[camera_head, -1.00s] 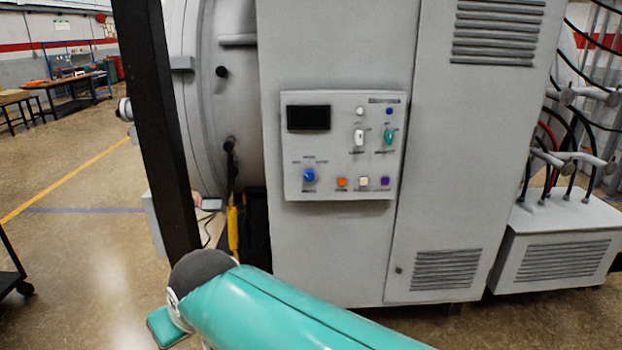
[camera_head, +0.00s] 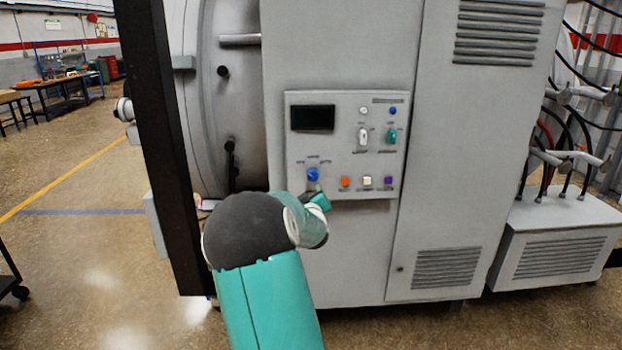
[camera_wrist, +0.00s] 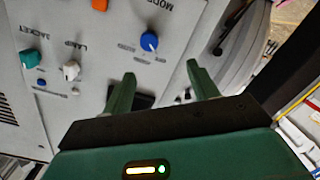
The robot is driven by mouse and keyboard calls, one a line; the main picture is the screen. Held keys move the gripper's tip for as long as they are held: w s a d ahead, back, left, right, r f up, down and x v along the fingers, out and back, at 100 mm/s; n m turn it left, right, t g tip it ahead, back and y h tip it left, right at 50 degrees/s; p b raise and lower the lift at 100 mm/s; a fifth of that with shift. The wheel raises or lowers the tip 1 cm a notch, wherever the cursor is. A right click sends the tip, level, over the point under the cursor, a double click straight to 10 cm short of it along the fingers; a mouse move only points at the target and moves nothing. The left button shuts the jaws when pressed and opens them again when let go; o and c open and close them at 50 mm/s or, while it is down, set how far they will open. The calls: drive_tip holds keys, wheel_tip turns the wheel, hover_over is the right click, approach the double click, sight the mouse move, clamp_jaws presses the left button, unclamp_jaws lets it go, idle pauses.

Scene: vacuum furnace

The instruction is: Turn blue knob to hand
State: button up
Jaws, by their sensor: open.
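The blue knob (camera_head: 312,174) sits at the lower left of the control panel (camera_head: 345,194) on the grey cabinet. It also shows in the wrist view (camera_wrist: 149,41), under the label MODE, with small position marks beside it. My gripper (camera_wrist: 158,78) is open in the wrist view, with its two green fingers apart. The knob lies beyond the fingertips, roughly between them and a little toward the left one. I see no contact. In the head view my arm's end is just below the knob, and the fingers are mostly hidden there.
The panel also has an orange button (camera_head: 345,183), a white button (camera_head: 367,181), a purple button (camera_head: 388,182), a white switch (camera_head: 363,136), a teal switch (camera_head: 391,136) and a dark display (camera_head: 312,117). A black post (camera_head: 160,140) stands left of the cabinet.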

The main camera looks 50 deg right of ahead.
sight(314, 177)
drive_tip(key=shift+n+t+h, duration=0.3)
drive_tip(key=shift+n, duration=0.2)
drive_tip(key=x, duration=0.5)
drive_tip(key=s+d+x, duration=0.1)
drive_tip(key=x, duration=0.9)
drive_tip(key=shift+s+d+f, duration=0.2)
drive_tip(key=shift+d+f, duration=0.1)
drive_tip(key=shift+d, duration=0.05)
drive_tip(key=c, duration=1)
